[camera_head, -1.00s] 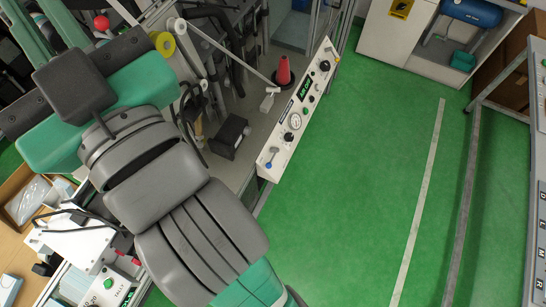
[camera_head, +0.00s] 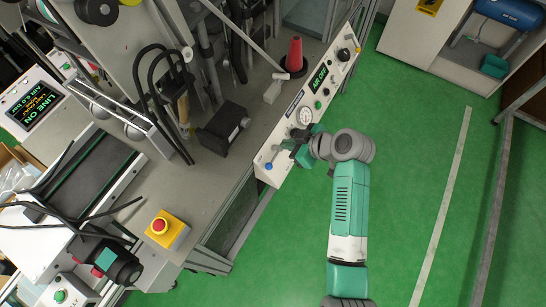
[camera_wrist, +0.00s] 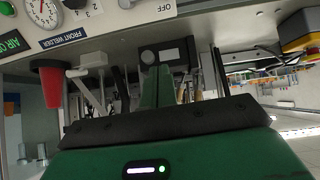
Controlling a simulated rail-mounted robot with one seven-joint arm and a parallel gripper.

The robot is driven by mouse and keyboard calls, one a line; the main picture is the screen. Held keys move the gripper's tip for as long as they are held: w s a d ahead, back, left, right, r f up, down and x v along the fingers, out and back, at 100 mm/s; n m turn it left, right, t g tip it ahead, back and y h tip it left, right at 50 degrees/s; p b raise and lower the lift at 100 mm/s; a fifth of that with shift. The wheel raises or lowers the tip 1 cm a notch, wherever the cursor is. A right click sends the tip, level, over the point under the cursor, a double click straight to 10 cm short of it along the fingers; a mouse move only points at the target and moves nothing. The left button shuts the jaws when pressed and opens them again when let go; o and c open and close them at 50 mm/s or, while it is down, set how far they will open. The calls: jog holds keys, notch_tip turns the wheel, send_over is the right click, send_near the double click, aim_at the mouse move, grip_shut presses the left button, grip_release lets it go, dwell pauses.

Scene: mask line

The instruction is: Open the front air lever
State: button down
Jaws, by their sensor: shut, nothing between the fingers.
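The front air lever (camera_head: 268,166) has a blue tip and sits at the lower left end of the sloped white control panel (camera_head: 333,79). In the head view my green and grey gripper (camera_head: 292,147) is just right of the lever, over or in front of the panel; I cannot tell whether they touch. In the wrist view my gripper's green fingers (camera_wrist: 157,76) are together and empty. The blue tip is not visible there.
A round gauge (camera_head: 305,116) and several knobs line the panel. A red cone (camera_head: 294,55) and a black box (camera_head: 223,127) stand behind it. A yellow emergency stop box (camera_head: 165,231) is at lower left. Green floor (camera_head: 410,180) to the right is clear.

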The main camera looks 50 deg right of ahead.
jog(key=shift+s+d+f, duration=0.1)
jog(key=shift+s+f, duration=0.2)
jog(key=shift+f, duration=0.3)
jog(key=shift+s+d+f, duration=0.1)
jog(key=shift+s+f, duration=0.15)
jog(key=shift+f, duration=0.35)
jog(key=w+f, duration=0.1)
jog(key=f, duration=0.2)
jog(key=w+a+f+b, duration=0.1)
jog(key=w+f, duration=0.1)
jog(key=f, duration=0.1)
jog(key=w+f+b, duration=0.1)
jog(key=w+f, duration=0.1)
jog(key=f, duration=0.2)
jog(key=shift+w+a, duration=0.15)
jog(key=shift+w, duration=0.05)
jog(key=shift+f, duration=0.15)
jog(key=shift+a+f+n+b, duration=0.15)
jog(key=shift+f+n+b, duration=0.05)
jog(key=shift+n+b, duration=0.15)
